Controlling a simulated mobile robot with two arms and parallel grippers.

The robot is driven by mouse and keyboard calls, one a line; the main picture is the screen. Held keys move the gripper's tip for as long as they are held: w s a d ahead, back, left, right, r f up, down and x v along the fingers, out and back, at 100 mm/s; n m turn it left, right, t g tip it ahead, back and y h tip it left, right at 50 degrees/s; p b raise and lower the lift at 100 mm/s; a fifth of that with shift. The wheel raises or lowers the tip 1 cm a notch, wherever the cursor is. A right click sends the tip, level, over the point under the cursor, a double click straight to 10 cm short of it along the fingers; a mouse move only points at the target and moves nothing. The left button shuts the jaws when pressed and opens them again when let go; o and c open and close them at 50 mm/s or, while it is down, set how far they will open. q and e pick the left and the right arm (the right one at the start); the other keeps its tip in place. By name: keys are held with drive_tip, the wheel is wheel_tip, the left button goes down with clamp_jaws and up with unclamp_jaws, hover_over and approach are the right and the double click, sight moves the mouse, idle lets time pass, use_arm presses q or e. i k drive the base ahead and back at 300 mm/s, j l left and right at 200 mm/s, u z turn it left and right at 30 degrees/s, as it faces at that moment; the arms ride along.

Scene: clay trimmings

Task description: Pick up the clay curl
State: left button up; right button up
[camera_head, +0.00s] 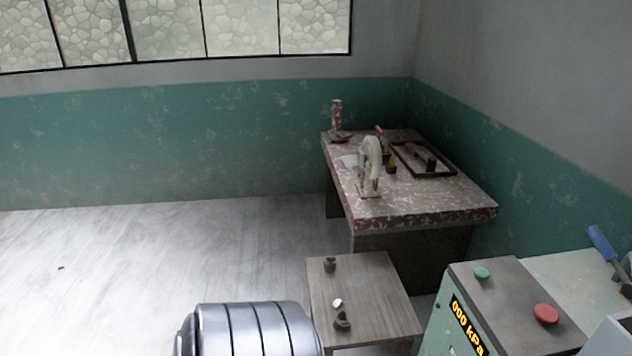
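A low wooden table (365,290) stands at the bottom centre. Two small dark brown lumps lie on it: a far lump (330,264) near its back left and a near lump (342,320) towards its front. A small pale piece (337,303) lies just behind the near lump. Both lumps look rough and curled, but they are too small for me to tell which is the clay curl. A tiny dark speck (61,267) lies on the floor at the left.
A stained workbench (430,206) against the back right wall holds a pale curved tool (373,155), a reddish stand (337,120) and a dark-framed tray (450,168). A green machine (515,300) with a red button stands right of the low table. The left floor is mostly clear.

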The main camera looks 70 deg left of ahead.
sight(342, 315)
drive_tip(key=u, duration=1.95)
